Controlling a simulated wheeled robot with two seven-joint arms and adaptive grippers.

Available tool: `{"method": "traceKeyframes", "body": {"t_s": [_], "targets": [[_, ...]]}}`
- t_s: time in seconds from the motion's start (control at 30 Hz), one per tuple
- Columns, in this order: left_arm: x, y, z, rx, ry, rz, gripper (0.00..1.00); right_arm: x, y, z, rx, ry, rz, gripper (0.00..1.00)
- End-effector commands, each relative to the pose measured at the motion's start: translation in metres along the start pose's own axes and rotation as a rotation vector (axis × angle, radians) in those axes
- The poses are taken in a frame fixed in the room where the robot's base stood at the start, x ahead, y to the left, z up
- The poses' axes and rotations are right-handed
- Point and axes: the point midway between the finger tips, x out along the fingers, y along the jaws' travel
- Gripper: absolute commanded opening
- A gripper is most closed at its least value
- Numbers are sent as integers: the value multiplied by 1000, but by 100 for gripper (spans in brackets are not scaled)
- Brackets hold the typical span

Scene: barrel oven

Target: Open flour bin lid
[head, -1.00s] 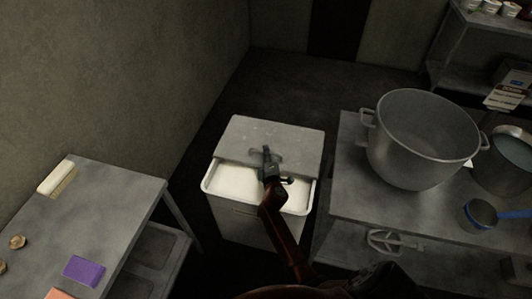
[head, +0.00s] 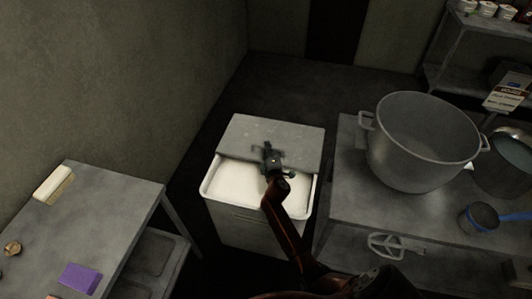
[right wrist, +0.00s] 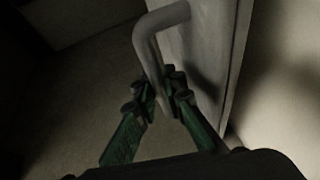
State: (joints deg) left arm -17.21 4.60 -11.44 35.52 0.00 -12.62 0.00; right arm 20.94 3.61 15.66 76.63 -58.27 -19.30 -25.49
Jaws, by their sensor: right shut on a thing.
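The flour bin (head: 240,222) stands on the floor between two metal tables. Its grey lid (head: 285,132) covers the rear part of the top. The front part is uncovered and shows white flour (head: 232,183) inside the pale rim. My right gripper (head: 268,151) is over the lid's front part, shut on the lid handle. In the right wrist view, the green-sided fingers (right wrist: 165,98) close around the end of the bent grey handle (right wrist: 160,38), which is fixed to the lid (right wrist: 207,45). My left gripper is not in view.
A wall runs behind the left table. Dark floor lies behind the bin.

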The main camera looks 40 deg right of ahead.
Motion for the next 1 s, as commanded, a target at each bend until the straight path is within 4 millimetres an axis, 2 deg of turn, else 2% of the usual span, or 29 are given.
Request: {"method": "traceKeyframes", "body": {"t_s": [0.13, 0.17, 0.27, 0.63, 0.77, 1.0], "targets": [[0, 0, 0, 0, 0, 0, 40, -1, -2, 0, 1, -1, -3, 0], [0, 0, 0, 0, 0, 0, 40, -1, -2, 0, 1, -1, -3, 11], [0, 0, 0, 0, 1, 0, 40, -1, -2, 0, 1, -1, -3, 18], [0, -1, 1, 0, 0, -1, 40, -7, -1, 0, -1, -1, -1, 18], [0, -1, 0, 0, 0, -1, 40, -24, -2, 0, 1, -1, -1, 18], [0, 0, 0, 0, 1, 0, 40, -75, -2, 0, 2, -1, -3, 18]]}}
